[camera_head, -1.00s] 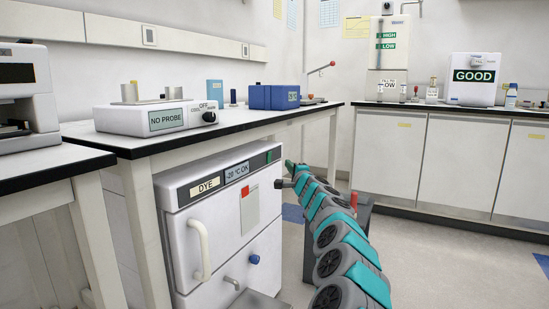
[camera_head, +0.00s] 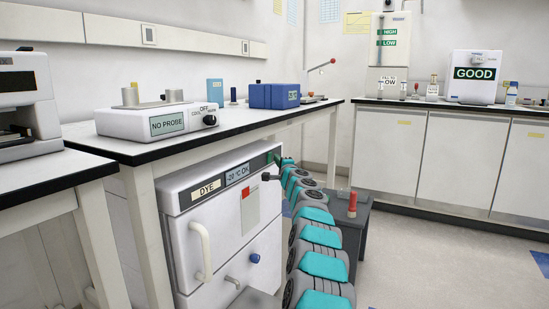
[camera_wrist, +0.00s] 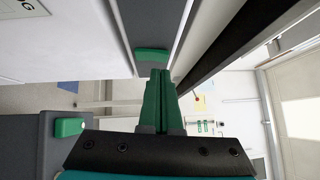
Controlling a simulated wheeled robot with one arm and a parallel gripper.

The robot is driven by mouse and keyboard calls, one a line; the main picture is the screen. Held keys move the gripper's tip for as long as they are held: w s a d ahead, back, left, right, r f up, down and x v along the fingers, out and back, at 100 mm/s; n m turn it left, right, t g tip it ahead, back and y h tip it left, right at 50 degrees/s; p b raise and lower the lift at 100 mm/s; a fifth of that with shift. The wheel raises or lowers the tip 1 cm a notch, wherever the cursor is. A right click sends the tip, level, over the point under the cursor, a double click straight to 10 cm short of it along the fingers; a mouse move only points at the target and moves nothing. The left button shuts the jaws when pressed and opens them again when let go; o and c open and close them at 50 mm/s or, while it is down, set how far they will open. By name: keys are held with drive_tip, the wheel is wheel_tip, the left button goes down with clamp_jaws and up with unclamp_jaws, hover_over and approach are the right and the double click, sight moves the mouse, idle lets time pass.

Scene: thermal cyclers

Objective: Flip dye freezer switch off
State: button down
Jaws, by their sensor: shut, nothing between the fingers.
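The dye freezer (camera_head: 225,235) is a white cabinet under the bench, with a dark top strip, a DYE label and a display reading "-20 °C OK". Its green switch (camera_head: 270,157) sits at the right end of that strip. In the wrist view the switch (camera_wrist: 152,55) is a green block on the grey strip. My gripper (camera_head: 279,160) is at the switch, its green fingers together and empty. In the wrist view the fingertips (camera_wrist: 160,72) point at the switch, very close to its edge. I cannot tell whether they touch it or which way it is set.
The bench (camera_head: 135,152) overhangs the freezer and carries a NO PROBE box (camera_head: 155,122) and a blue box (camera_head: 272,96). White cabinets (camera_head: 440,160) stand at the back right.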

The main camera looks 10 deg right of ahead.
drive_tip(key=shift+w+a, duration=0.4)
drive_tip(key=shift+a, duration=0.1)
drive_tip(key=shift+w+a+r+p, duration=0.1)
drive_tip(key=shift+r+p, duration=0.35)
drive_tip(key=shift+p, duration=0.55)
drive_tip(key=shift+f, duration=0.35)
drive_tip(key=s+d+b, duration=0.2)
drive_tip(key=s+b, duration=0.1)
drive_tip(key=s, duration=0.3)
drive_tip(key=s+d+r+b, duration=0.1)
drive_tip(key=s+d+b, duration=0.1)
drive_tip(key=s+b, duration=0.2)
drive_tip(key=shift+s+d+r, duration=0.25)
drive_tip(key=shift+s+d, duration=0.05)
drive_tip(key=shift+s, duration=0.8)
